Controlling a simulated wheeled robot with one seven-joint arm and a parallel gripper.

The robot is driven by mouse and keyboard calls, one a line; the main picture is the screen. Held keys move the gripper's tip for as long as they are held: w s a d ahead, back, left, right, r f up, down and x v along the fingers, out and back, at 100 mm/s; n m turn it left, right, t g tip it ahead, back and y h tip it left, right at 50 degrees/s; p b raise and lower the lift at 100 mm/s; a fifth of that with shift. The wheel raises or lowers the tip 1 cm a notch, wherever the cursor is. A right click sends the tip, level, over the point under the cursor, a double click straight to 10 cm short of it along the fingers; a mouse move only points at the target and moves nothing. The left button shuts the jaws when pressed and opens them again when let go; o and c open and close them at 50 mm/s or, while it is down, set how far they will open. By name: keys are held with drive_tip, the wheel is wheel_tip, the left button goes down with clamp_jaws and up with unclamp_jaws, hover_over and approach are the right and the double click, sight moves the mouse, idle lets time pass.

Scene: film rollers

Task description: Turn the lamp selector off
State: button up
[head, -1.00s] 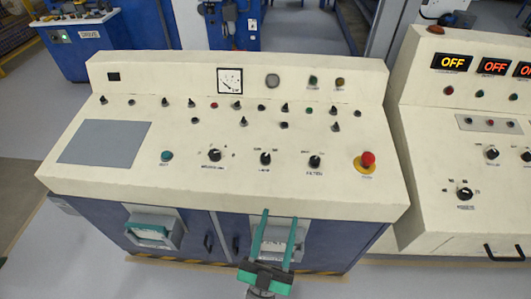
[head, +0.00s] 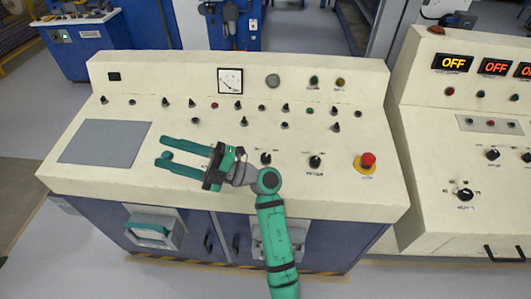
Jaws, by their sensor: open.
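The lamp selector (head: 265,158) is a black knob in the lower row of the cream console; its label below is covered by my arm. Its pointer setting is too small to tell. My gripper (head: 162,151) has green fingers spread apart and empty, pointing left over the left part of the console. Its body and wrist lie just left of and below the lamp selector, and cover the knob that stood left of it. I cannot tell how high the gripper is above the panel.
The right-hand knob (head: 315,161) and the red emergency button (head: 368,161) stand to the right. A row of small toggles (head: 245,121) lies behind. A grey plate (head: 103,142) is on the left. A second console (head: 450,120) with lit "OFF" displays stands at the right.

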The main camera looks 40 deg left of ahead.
wheel_tip(320, 180, down, 3)
drive_tip(key=a+n+h, duration=0.2)
drive_tip(key=h, duration=0.2)
drive_tip(key=m+t+h, duration=0.4)
drive_tip(key=t+h, duration=0.9)
drive_tip(key=h, duration=0.1)
approach(266, 156)
drive_tip(key=f, duration=0.8)
drive_tip(key=shift+a+f, duration=0.3)
drive_tip(key=c, duration=1.1)
